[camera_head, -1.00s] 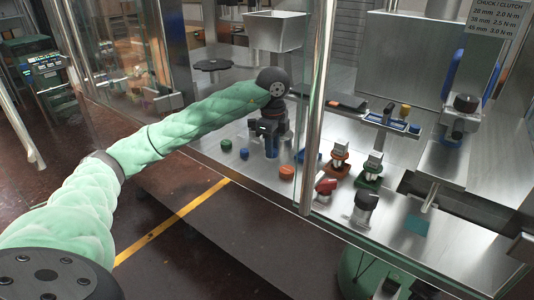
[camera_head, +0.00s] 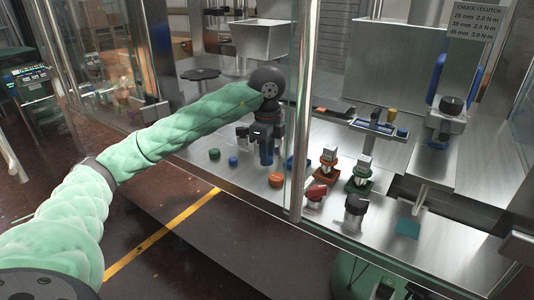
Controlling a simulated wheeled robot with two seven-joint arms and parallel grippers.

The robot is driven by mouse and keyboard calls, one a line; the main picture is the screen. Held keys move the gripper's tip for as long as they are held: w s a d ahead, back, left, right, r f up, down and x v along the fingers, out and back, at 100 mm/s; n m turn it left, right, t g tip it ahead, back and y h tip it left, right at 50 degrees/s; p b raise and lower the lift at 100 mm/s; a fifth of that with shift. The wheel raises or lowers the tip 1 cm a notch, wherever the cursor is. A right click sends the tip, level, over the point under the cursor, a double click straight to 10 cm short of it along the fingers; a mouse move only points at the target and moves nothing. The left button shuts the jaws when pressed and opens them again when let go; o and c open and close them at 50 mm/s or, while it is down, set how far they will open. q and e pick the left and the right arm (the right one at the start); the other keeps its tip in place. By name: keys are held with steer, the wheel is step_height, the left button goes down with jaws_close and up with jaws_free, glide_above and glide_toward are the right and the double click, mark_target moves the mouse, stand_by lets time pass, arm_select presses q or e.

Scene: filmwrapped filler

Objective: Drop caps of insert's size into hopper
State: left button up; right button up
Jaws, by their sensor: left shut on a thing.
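My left gripper (camera_head: 263,156) points down over the steel table, behind the small caps. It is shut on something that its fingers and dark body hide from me. A green cap (camera_head: 214,154) and a blue cap (camera_head: 233,161) lie to its left, apart from it. An orange cap (camera_head: 276,179) lies in front of it. The grey hopper (camera_head: 257,40) stands behind, above the wrist. My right gripper (camera_head: 400,290) shows only partly at the bottom edge, and its fingers are unclear.
A glass door's metal post (camera_head: 300,110) stands just right of the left gripper. Orange (camera_head: 328,168) and green (camera_head: 361,176) fixtures stand right of it. A chuck machine (camera_head: 446,125) and torque sign (camera_head: 474,25) are farther right. A round dark disc (camera_head: 200,74) is left of the hopper.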

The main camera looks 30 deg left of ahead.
arm_select(q)
steer(key=shift+r+p, duration=0.95)
steer(key=shift+r, duration=0.45)
